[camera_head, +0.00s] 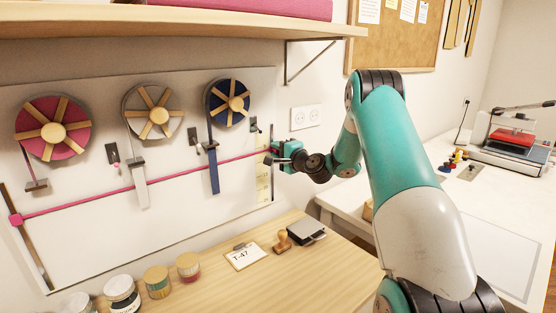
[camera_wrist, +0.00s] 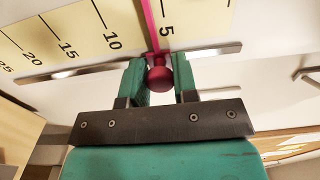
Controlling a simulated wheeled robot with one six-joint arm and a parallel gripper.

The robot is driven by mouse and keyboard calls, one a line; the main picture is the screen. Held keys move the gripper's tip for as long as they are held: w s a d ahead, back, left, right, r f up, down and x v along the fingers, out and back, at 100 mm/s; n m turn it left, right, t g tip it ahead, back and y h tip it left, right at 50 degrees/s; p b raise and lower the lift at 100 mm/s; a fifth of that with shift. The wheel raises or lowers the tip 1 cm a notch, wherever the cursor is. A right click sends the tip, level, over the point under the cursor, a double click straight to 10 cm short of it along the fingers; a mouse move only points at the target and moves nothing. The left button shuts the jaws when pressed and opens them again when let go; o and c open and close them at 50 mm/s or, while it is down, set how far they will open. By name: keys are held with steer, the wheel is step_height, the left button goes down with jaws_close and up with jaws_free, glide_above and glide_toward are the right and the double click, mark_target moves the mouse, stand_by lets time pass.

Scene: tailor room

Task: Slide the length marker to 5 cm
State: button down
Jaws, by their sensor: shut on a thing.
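The length marker is a dark red round knob (camera_wrist: 158,79) in the wrist view. My gripper (camera_wrist: 159,80) is shut on it, with one green finger on each side. A pink band (camera_wrist: 149,24) runs up from the knob across the yellow scale (camera_wrist: 75,32), just left of the printed 5 and well right of the 10. The 5 tick itself is hard to make out beside the band. In the head view my gripper (camera_head: 273,153) is at the right end of the long pink band (camera_head: 100,195), over the scale (camera_head: 263,185) on the board; the knob is hidden there.
Red, white and blue ribbon reels (camera_head: 52,132) hang on the white board (camera_head: 90,240). A wooden table (camera_head: 210,280) below holds jars (camera_head: 157,282), a T-47 card (camera_head: 245,257) and a stamp (camera_head: 282,241). A shelf (camera_head: 180,22) overhangs above.

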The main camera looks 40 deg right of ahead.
steer(key=shift+r, duration=0.6)
steer(key=c, duration=0.9)
jaws_free()
steer(key=shift+f, duration=0.1)
steer(key=shift+s+a+b, duration=0.15)
steer(key=shift+s+b, duration=1.1)
steer(key=shift+s, duration=1.65)
steer(key=shift+s+a+b, duration=0.2)
steer(key=shift+s+b, duration=1)
steer(key=shift+s, duration=1.7)
steer(key=shift+s+a+b, duration=0.15)
steer(key=shift+s+b, duration=1.1)
steer(key=shift+s, duration=1.65)
